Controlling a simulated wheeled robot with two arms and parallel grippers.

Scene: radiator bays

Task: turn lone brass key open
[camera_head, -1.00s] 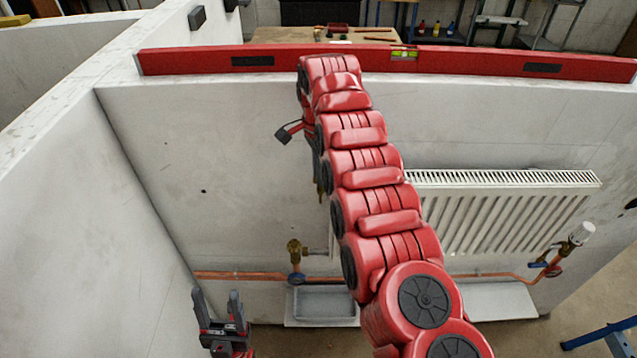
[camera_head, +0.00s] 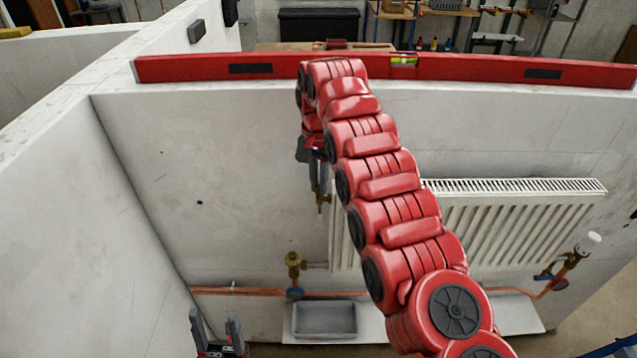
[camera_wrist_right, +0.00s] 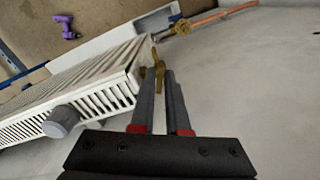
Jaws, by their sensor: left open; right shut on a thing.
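A small brass key (camera_head: 323,201) is at the upper left end of the white radiator (camera_head: 520,225). My right gripper (camera_head: 319,188) reaches down over the wall and is shut on it. In the right wrist view the brass key (camera_wrist_right: 159,72) stands between the fingertips (camera_wrist_right: 160,74), close to the corner of the radiator (camera_wrist_right: 85,90). I cannot tell how the key meets the radiator there. My left gripper (camera_head: 218,322) is open and empty at the bottom left. My red right arm hides part of the radiator's left side.
A red spirit level (camera_head: 200,69) lies along the wall top. A brass valve (camera_head: 293,262) is at lower left above a grey tray (camera_head: 325,319); a copper pipe (camera_head: 235,291) runs low along the wall. A white-capped valve (camera_head: 592,238) is at right. A side wall bounds the left.

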